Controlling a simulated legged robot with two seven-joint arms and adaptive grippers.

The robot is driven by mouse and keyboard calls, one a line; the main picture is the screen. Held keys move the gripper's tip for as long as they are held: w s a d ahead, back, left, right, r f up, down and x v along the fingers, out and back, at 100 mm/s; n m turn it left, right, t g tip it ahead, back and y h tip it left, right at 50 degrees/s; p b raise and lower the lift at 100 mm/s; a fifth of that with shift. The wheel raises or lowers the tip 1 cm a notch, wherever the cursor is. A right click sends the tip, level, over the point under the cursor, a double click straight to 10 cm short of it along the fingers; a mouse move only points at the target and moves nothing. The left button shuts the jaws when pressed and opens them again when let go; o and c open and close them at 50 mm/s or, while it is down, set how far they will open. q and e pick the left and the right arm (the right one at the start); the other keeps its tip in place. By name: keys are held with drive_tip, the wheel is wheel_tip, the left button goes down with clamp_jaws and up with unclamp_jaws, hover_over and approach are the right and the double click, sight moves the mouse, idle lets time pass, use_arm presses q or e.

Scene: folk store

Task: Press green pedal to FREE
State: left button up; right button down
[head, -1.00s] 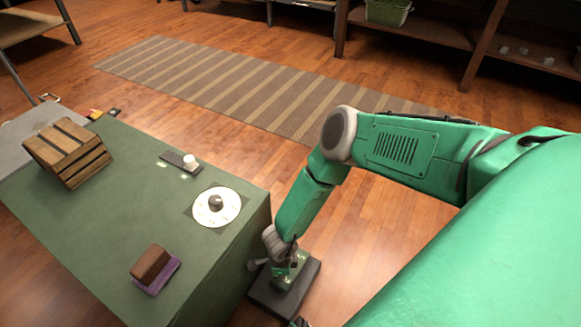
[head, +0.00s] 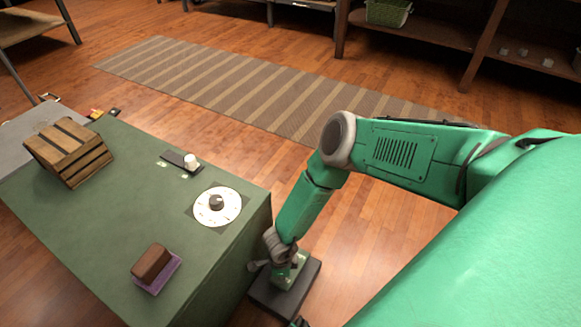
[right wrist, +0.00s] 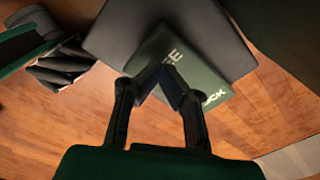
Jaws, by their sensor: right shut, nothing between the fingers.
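The green pedal (head: 300,262) sits on a dark grey base (head: 308,285) on the floor, beside the green table. In the right wrist view the green pedal (right wrist: 205,78) carries pale lettering, partly covered by my fingers; an "E" and "OCK" can be read. The grey base (right wrist: 120,28) lies around it. My right gripper (right wrist: 164,72) is shut and empty, its fingertips over the pedal's surface; whether they touch it I cannot tell. In the head view my right gripper (head: 282,270) is low over the pedal. My left gripper is not in view.
The green table (head: 110,220) stands left of the pedal. It holds a wooden crate (head: 68,152), a white dial plate (head: 230,210) with a dark knob, a white-knobbed switch (head: 191,161) and a brown block (head: 150,262) on a purple base. A striped rug (head: 220,82) lies behind.

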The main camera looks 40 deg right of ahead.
drive_tip(key=shift+f, duration=1.5)
drive_tip(key=shift+r, duration=0.15)
wheel_tip(320, 180, up, 9)
drive_tip(key=p, duration=0.7)
drive_tip(key=shift+s, duration=0.1)
